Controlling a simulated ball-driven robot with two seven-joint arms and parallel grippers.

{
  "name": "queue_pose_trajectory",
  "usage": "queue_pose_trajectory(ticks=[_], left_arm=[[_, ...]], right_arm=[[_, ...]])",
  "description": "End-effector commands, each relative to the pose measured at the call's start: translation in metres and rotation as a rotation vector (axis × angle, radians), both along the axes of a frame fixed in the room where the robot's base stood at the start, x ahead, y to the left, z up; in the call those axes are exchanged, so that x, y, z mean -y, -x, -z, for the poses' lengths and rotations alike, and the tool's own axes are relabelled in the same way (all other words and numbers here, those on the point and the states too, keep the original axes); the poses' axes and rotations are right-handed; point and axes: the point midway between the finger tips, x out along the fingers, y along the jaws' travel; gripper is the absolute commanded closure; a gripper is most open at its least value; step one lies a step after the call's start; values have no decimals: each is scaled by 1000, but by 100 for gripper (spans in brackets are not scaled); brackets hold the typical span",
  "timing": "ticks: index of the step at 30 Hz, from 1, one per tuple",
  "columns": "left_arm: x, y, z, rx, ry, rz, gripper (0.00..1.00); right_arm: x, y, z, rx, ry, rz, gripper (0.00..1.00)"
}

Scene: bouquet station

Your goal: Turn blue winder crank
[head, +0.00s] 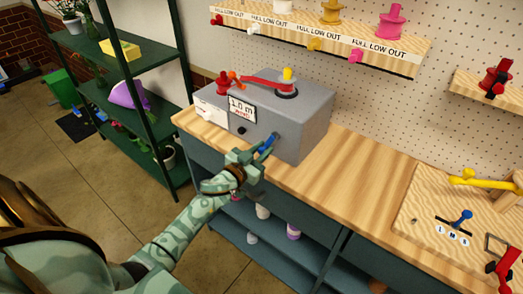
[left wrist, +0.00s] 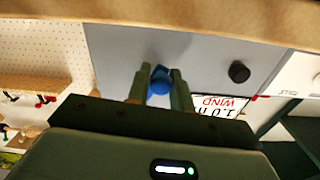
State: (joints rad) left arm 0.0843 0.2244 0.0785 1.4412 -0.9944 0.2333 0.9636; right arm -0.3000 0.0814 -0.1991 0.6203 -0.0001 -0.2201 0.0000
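The winder is a grey box (head: 285,112) on the wooden counter, with a red arm and a yellow knob on top. Its blue crank (head: 268,142) sits on the front face. In the left wrist view the blue crank (left wrist: 160,79) lies between my two fingertips and fills the gap between them. My left gripper (head: 255,153) is at the crank, and its fingers (left wrist: 161,88) look closed on it. Part of the crank is hidden by the fingers. My right gripper is not in view.
A black knob (left wrist: 239,72) and a label (head: 242,108) are on the same face. The counter (head: 345,160) is bare right of the box. A board with a blue lever (head: 460,217) lies farther right. A dark green shelf (head: 150,124) stands left.

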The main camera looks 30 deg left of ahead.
Motion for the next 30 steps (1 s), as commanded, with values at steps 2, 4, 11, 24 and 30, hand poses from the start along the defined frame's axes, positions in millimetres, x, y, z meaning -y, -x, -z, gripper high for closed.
queue_pose_trajectory(ticks=[2, 4, 11, 24, 30], left_arm=[[-1, 0, 0, 0, -1, -2, 100], [-1, 0, 0, 1, -4, -2, 100], [-4, 0, -2, 5, -62, -3, 100], [-17, -2, -14, 34, -410, -5, 100], [-22, -2, -22, 51, -600, -5, 100]], right_arm=[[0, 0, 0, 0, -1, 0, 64], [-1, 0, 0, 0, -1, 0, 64], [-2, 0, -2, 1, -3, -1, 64], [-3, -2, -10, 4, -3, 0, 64], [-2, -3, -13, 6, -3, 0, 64]])
